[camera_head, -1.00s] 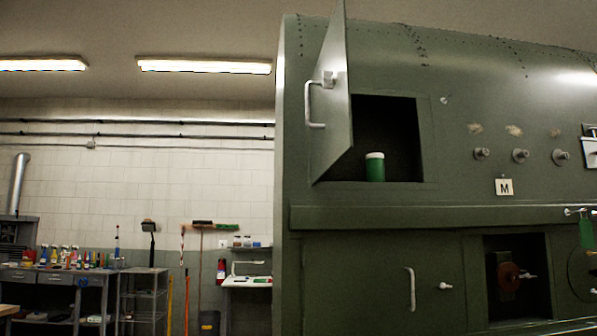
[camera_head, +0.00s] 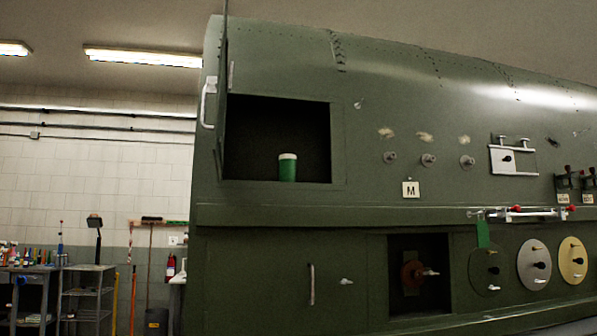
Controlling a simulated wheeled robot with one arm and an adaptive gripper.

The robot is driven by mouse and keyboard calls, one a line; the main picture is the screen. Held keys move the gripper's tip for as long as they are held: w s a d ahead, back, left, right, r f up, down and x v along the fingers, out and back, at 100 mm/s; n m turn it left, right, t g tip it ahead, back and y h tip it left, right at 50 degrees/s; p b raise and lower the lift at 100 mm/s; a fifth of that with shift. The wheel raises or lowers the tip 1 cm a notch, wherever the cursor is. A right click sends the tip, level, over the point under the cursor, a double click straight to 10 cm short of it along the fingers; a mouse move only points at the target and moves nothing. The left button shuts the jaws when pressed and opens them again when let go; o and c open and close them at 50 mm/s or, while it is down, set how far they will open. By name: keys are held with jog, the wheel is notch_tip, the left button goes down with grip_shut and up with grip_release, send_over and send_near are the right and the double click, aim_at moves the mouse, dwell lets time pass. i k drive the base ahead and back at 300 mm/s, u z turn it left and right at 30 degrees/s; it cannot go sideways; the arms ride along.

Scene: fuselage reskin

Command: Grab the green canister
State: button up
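The green canister (camera_head: 288,170) has a white lid and stands upright on the floor of an open compartment (camera_head: 258,110) in the upper part of the green fuselage panel. The compartment's hinged door (camera_head: 223,100) is swung open at the left and is seen nearly edge-on, with a white handle (camera_head: 208,102). The inside behind the canister is dark. My gripper is not in view.
A ledge (camera_head: 300,215) runs below the compartment. Knobs (camera_head: 428,160), an "M" plate (camera_head: 411,189) and a latch plate (camera_head: 513,160) lie to the right. Below are a closed door with a handle (camera_head: 311,284), a dark recess (camera_head: 440,250) and round discs (camera_head: 534,265). Shelves (camera_head: 88,290) stand at far left.

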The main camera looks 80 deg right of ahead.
aim_at(287, 162)
jog(key=u, duration=0.05)
jog(key=k, duration=1)
jog(key=z, duration=1.5)
